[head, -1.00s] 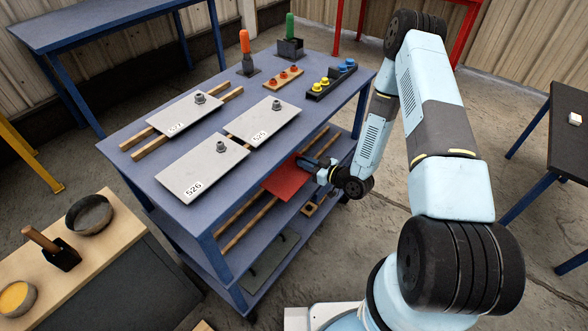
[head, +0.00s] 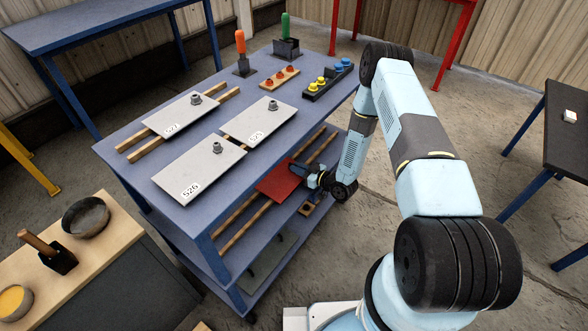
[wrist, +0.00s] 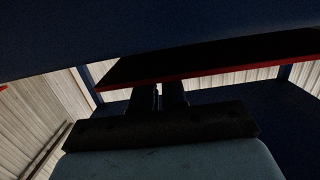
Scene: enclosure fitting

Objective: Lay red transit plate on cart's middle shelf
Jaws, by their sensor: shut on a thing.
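The red transit plate (head: 281,182) is at the cart's middle shelf, beneath the top shelf, and lies over or just above two wooden strips (head: 243,222). My gripper (head: 300,172) is shut on the plate's right edge, reaching in from the cart's open right side. In the wrist view the plate (wrist: 210,72) shows as a dark slab with a red edge, held by my gripper's fingers (wrist: 157,97). The top shelf's underside fills the upper part of that view. Whether the plate touches the strips I cannot tell. The cart (head: 135,160) is blue.
The top shelf carries grey plates marked 526 (head: 200,168), 525 (head: 258,120) and 527 (head: 180,113). Tool holders and a knob block (head: 328,83) stand at its back. A small wooden frame (head: 309,207) lies near the gripper. A side bench (head: 110,235) is at lower left.

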